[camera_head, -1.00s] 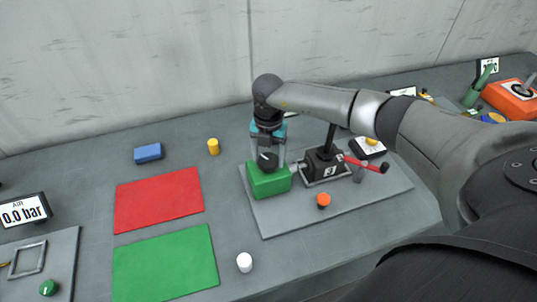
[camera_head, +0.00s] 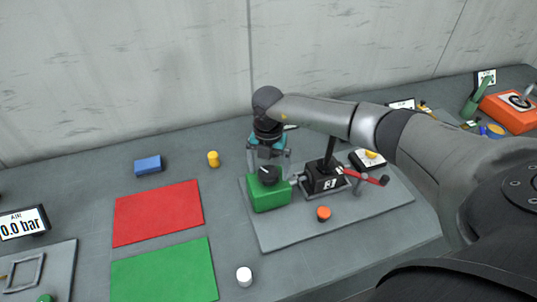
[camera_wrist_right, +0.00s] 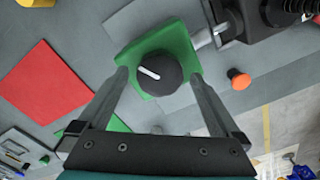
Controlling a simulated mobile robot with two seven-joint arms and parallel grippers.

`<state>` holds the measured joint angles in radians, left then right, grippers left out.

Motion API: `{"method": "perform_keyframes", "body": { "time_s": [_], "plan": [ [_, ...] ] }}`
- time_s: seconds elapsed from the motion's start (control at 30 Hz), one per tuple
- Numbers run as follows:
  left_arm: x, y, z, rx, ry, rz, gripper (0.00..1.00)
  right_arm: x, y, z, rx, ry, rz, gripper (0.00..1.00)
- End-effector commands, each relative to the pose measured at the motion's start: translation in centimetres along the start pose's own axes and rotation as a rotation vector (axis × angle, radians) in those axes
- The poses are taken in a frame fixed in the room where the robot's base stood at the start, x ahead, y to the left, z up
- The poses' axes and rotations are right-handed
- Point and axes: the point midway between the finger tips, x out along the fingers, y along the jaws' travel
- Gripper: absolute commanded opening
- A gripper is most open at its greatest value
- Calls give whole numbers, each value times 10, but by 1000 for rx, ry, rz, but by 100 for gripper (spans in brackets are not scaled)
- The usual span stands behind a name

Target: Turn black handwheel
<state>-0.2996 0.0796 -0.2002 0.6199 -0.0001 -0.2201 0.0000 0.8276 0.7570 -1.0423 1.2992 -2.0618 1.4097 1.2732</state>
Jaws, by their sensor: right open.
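The black handwheel (camera_head: 267,174) is a round knob with a white mark, on top of a green block (camera_head: 268,196). In the right wrist view the handwheel (camera_wrist_right: 155,74) lies between my right gripper's (camera_wrist_right: 158,77) two fingers, with a visible gap on each side. In the head view the right gripper (camera_head: 269,164) points down over the block from above. It is open and holds nothing; I cannot tell how far its tips reach beside the handwheel. My left gripper is not in view.
A shaft joins the block to a black jack housing (camera_head: 325,178) with a red lever (camera_head: 366,178) on a grey plate (camera_head: 290,235). An orange button (camera_head: 323,213) is in front. Red (camera_head: 158,212) and green (camera_head: 165,270) mats lie left, with free table around them.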

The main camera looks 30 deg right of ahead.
Motion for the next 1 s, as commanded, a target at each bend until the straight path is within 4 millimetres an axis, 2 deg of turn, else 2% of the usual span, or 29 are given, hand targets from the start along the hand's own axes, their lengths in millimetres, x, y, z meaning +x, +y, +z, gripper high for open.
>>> {"method": "perform_keyframes", "body": {
  "time_s": [0.17,0.4,0.6,0.8,1.0],
  "plan": [
    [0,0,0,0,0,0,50,-29,0,2,0,-5,4,100],
    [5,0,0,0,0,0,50,-87,1,2,0,-6,5,100],
    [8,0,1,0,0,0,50,-126,0,1,0,-5,3,100],
    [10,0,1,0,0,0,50,-146,0,1,2,-4,2,100],
    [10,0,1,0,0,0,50,-150,0,1,2,-2,0,100]
  ]
}}
